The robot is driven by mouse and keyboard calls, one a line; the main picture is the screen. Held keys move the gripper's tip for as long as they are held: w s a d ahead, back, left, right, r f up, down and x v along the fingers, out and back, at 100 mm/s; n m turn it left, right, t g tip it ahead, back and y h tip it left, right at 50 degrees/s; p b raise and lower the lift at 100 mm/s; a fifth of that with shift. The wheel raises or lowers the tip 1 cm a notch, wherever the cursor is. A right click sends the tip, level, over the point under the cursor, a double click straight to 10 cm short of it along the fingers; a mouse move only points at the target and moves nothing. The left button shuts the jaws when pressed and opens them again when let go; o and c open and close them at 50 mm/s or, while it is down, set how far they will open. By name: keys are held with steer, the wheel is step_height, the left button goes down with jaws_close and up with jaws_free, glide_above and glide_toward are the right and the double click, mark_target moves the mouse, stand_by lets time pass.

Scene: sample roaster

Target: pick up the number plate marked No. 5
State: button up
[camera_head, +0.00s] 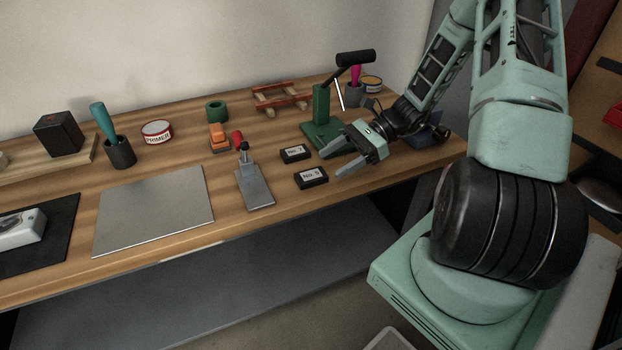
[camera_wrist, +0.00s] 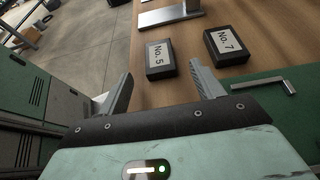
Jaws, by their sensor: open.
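The number plate marked No. 5 (camera_head: 311,177) is a small black block with a white label, lying flat near the front edge of the wooden bench. In the wrist view the No. 5 plate (camera_wrist: 160,60) lies ahead of the space between the fingers. My gripper (camera_head: 342,160) is open and empty, just right of the plate and apart from it. It also shows in the wrist view (camera_wrist: 160,82). A similar plate marked No. 7 (camera_head: 294,153) lies behind No. 5, and to its right in the wrist view (camera_wrist: 228,45).
A green lever press (camera_head: 320,110) stands behind my gripper. A grey metal tool with a red knob (camera_head: 255,187) lies left of the plates. A metal sheet (camera_head: 155,208) lies farther left. The bench's front edge is close to No. 5.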

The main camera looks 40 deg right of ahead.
mark_target(312, 174)
steer(key=shift+b+x, duration=0.45)
steer(key=shift+x, duration=2.45)
steer(key=shift+r, duration=0.15)
steer(key=c, duration=1.2)
